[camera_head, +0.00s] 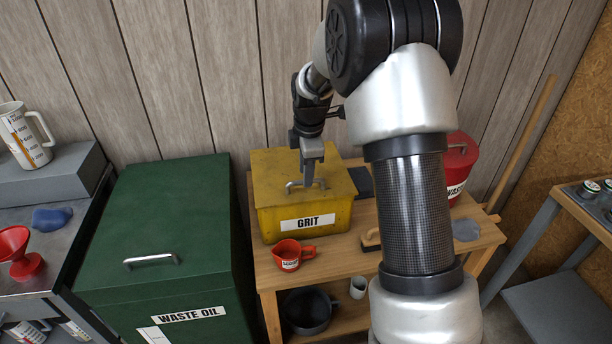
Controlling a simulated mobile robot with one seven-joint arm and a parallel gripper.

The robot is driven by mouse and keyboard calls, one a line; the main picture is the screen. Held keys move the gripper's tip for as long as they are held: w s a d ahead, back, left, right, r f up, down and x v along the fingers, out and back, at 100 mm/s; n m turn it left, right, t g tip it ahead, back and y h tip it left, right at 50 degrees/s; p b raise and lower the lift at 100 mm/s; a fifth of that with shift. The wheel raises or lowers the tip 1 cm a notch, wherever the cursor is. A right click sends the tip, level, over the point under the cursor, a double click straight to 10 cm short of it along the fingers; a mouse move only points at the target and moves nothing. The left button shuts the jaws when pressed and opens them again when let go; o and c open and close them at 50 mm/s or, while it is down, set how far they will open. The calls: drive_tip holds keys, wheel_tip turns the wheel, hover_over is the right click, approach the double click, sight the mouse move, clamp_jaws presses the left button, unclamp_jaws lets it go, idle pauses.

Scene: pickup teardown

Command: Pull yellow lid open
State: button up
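The yellow lid (272,172) sits flat on the yellow box (268,226) labelled GRIT, on a wooden bench. A small metal handle (292,187) is at the front of the lid. My gripper (308,184) points down at this handle from above, its fingertips at or just over the handle's right part. The fingers look close together from this side, and I cannot tell whether they are gripping the handle. My arm hides part of the bench to the right of the box.
A red measuring cup (292,255) stands right in front of the yellow box. A green WASTE OIL bin (155,235) stands close on the left. A red bucket (459,165) and a wooden-handled brush (371,241) are to the right. Wooden wall panels rise behind.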

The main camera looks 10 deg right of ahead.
drive_tip(key=shift+w+f, duration=0.2)
drive_tip(key=shift+f, duration=0.6)
clamp_jaws()
